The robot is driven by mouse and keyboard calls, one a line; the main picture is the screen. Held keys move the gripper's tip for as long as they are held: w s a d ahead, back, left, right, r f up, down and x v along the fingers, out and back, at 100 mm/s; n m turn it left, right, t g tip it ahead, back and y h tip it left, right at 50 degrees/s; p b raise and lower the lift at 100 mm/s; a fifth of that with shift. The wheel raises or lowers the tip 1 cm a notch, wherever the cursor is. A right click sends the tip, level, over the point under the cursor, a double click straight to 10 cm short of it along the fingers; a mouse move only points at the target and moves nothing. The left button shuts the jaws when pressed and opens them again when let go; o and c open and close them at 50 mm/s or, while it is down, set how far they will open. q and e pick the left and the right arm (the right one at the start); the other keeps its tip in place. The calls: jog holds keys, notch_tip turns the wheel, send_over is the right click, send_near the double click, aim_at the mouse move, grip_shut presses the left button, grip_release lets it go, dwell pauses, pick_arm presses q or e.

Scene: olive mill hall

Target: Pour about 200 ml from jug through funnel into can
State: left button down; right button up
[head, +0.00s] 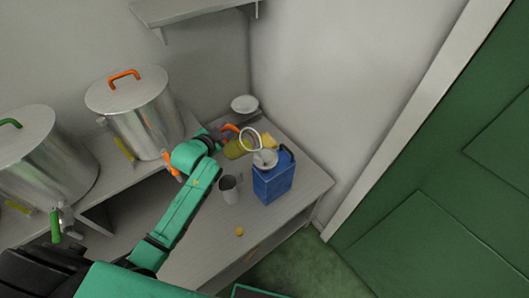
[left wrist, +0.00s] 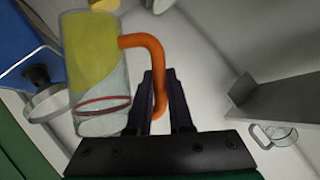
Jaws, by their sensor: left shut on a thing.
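My left gripper (head: 231,134) is shut on the orange handle of the clear jug (head: 238,149), which holds yellow-green oil. In the left wrist view the gripper's fingers (left wrist: 168,100) close around the handle, and the jug (left wrist: 92,50) shows a slanted oil surface. The jug is held up, tilted, beside the funnel. The pale funnel (head: 265,158) sits on top of the blue can (head: 273,182); in the left wrist view the funnel (left wrist: 48,104) and can (left wrist: 28,38) are at the left. No stream of oil shows. My right gripper is out of view.
A grey mug (head: 230,189) stands left of the can. A white bowl (head: 244,104) and a yellow item (head: 268,141) are behind. A small yellow-orange thing (head: 240,232) lies on the front of the bench (head: 300,190). Large steel vats (head: 137,115) stand left.

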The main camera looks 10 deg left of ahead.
pick_arm(q)
jog(key=shift+w+a+f+n+h+p, duration=0.2)
jog(key=shift+w+a+n+h+p, duration=0.1)
jog(key=shift+a+n+p, duration=0.15)
jog(key=a+n+h+b, duration=0.1)
jog(key=a+r+n+h, duration=0.1)
jog(key=a+n, duration=0.1)
jog(key=a+r+n+h+b, duration=0.1)
jog(key=shift+w+a+r+b, duration=0.1)
jog(key=shift+w+a+b, duration=0.15)
jog(key=shift+w+b, duration=0.15)
dwell(0.8)
